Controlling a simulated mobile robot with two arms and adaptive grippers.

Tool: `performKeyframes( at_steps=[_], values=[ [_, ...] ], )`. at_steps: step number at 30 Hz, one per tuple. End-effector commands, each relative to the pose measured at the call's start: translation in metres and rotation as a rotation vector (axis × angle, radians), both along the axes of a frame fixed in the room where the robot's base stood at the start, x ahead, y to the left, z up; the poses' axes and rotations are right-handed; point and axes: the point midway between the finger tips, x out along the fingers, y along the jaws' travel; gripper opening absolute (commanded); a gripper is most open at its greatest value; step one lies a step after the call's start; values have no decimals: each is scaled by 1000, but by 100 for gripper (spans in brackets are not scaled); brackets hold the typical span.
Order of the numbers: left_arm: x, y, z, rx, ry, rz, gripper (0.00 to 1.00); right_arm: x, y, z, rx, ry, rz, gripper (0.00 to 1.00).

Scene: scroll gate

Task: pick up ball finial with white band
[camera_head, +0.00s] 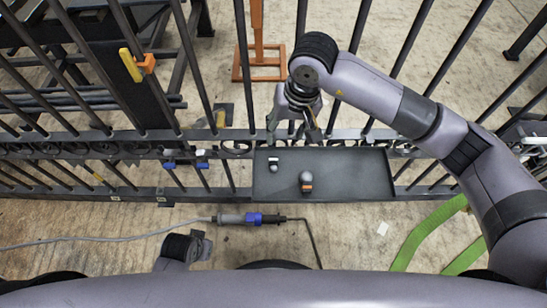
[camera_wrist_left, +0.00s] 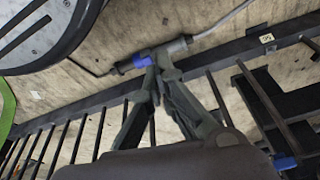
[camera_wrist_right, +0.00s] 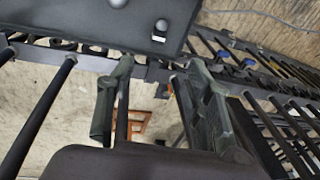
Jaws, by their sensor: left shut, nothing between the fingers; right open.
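The ball finial with white band (camera_head: 273,163) is a small dark knob at the left part of a dark tray (camera_head: 350,180) on the gate. It also shows in the right wrist view (camera_wrist_right: 160,29), standing near the tray's edge.
The dark barred gate (camera_head: 225,134) crosses the view; blue and yellow parts sit on it at left. A cable with a blue connector (camera_head: 254,218) lies on the near side. An orange stand (camera_head: 260,65) is beyond the bars. A green strap (camera_head: 428,232) lies at right.

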Motion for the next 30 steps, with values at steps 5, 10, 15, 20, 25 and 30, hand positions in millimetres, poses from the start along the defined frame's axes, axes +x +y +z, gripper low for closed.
performKeyframes(
  at_steps=[5,10,15,20,25,30],
  values=[
    [3,0,8,-1,-7,1,0,1,3,-34,-9,5,2,47],
    [6,0,20,-1,-13,2,0,4,9,-71,-7,4,1,47],
    [9,-1,33,-2,-21,3,0,8,14,-102,-5,4,0,47],
    [9,0,40,-2,-22,4,0,10,17,-115,-4,2,1,47],
    [10,-1,45,-2,-27,4,0,10,19,-130,-4,5,0,47],
    [11,0,59,-3,-34,6,0,12,23,-156,-2,5,1,47]
  ],
)
